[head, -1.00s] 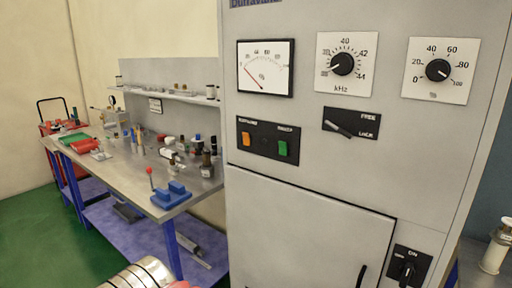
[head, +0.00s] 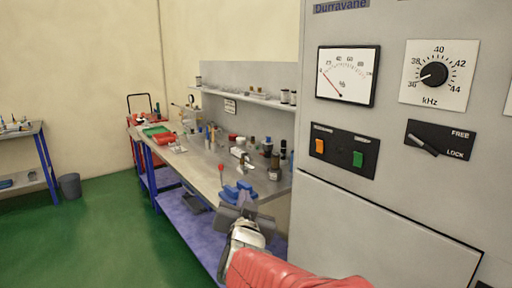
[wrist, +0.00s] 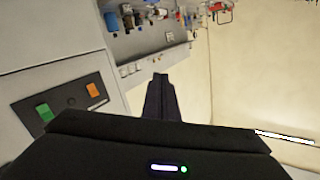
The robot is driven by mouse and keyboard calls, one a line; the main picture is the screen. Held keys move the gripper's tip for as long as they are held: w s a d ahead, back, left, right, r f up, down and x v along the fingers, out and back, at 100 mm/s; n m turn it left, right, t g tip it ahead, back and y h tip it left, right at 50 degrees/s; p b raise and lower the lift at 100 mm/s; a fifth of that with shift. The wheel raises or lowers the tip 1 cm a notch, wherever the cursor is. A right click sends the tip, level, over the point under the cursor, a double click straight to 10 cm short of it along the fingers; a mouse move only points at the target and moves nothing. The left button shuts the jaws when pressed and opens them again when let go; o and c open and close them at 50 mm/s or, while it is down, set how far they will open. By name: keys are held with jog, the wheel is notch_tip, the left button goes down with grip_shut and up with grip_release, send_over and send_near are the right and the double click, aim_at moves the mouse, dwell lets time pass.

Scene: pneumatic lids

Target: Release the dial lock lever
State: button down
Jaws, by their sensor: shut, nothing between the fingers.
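The dial lock lever (head: 423,145) is a dark bar on a black plate marked FREE and LOCK, on the grey cabinet front in the head view. It slants from upper left to lower right. The kHz dial (head: 434,73) sits above it. My gripper (head: 245,199) is in front of the bench, well to the left of the lever and apart from it. In the wrist view its fingers (wrist: 160,80) are together and empty. The lever is not in the wrist view.
The cabinet (head: 390,215) also bears a meter (head: 346,76) and an orange and a green button, which show in the wrist view too. A cluttered workbench (head: 207,178) stands at the left. Green floor (head: 100,230) is open at far left.

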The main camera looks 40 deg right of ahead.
jog(key=s+d+r+m+g+h, duration=0.2)
jog(key=s+d+m+g+h, duration=0.3)
jog(key=d, duration=0.4)
jog(key=s+d+r+m+g+h, duration=0.1)
jog(key=s+d+m+g+h, duration=0.1)
jog(key=s+g, duration=0.3)
jog(key=s+d+r+m+g+h, duration=0.1)
jog(key=s+m+g, duration=0.4)
jog(key=s, duration=0.5)
jog(key=s+d+r+m+g+h, duration=0.1)
jog(key=s+d+m+g+h, duration=0.2)
jog(key=s+g, duration=0.3)
jog(key=shift+s+d+h, duration=0.15)
jog(key=shift+s+h, duration=0.25)
jog(key=shift+s, duration=0.7)
jog(key=shift+r, duration=0.1)
send_near(424, 145)
jog(key=s+d+r, duration=0.2)
jog(key=s+d, duration=0.1)
jog(key=d, duration=0.2)
jog(key=shift+s+d+f, duration=0.1)
jog(key=shift+s, duration=0.1)
